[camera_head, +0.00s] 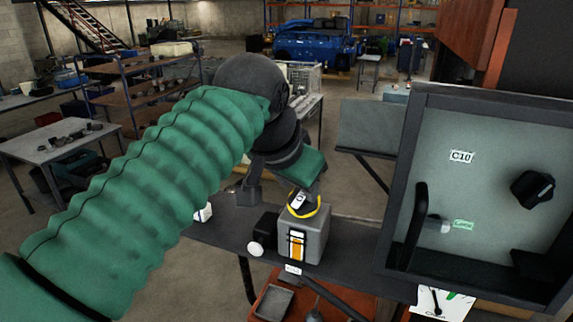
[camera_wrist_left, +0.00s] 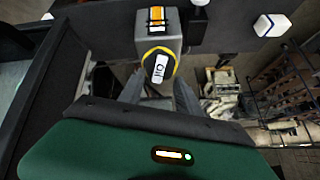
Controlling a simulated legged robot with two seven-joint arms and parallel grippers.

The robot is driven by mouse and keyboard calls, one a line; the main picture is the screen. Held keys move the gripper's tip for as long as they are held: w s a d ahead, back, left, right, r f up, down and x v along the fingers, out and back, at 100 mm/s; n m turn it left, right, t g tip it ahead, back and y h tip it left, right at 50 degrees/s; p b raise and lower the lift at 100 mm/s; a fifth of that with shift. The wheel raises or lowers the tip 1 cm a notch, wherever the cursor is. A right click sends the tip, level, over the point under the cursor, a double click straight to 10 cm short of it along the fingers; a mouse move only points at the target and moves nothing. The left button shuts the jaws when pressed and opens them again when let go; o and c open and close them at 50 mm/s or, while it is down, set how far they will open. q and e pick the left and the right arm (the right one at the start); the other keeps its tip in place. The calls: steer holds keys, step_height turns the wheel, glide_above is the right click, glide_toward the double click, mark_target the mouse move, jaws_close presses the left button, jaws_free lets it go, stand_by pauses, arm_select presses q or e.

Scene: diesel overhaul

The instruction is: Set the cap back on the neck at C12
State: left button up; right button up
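A grey box-shaped tank (camera_head: 312,243) with an orange and white label stands on the dark bench. On its top is a dark cap (camera_head: 300,203) with a white "Oil" tag and a yellow rim. The cap also shows in the left wrist view (camera_wrist_left: 159,67), over the tank (camera_wrist_left: 144,45). I cannot tell whether it is seated on a neck. My left gripper (camera_head: 287,194) is just above the tank top, its fingers apart at either side of the cap. Contact with the cap is not clear. My right gripper is not in view. No C12 mark is readable.
A black part with a white round end (camera_head: 256,249) sits left of the tank. A framed panel marked C10 (camera_head: 461,156), with a black knob (camera_head: 532,189) and handle (camera_head: 416,228), stands at the right. A white block (camera_wrist_left: 271,25) is on the bench. An orange cart is below.

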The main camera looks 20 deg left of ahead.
arm_select(q)
steer(key=v, duration=1.3)
steer(key=shift+s+r, duration=0.2)
steer(key=shift+s, duration=0.1)
